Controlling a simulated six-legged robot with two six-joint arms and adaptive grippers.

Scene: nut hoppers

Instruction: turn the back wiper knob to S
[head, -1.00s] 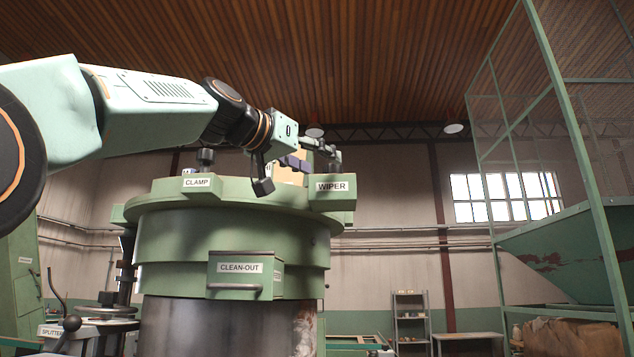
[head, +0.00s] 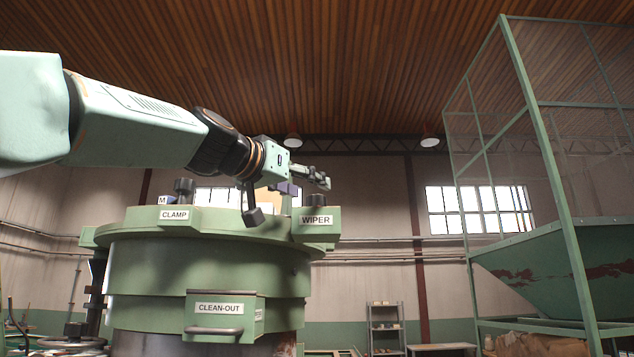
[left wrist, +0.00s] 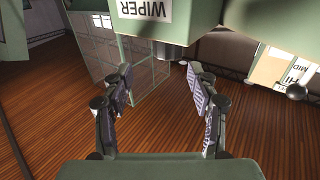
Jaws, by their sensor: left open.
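The WIPER box (head: 316,226) is a green block on the rim of the round green machine, its white label facing me. A dark knob (head: 317,200) stands on top of it; its pointer and any letter marks cannot be made out. My left gripper (head: 325,180) is open and empty, above and slightly right of this knob, and appears apart from it. My right gripper is not in view.
A CLAMP block (head: 174,220) with a dark knob is on the rim at left. The CLEAN-OUT box (head: 228,318) is below. A scale plate (left wrist: 270,68) marked HI and MID shows in the left wrist view. A green caged hopper (head: 570,270) stands at right.

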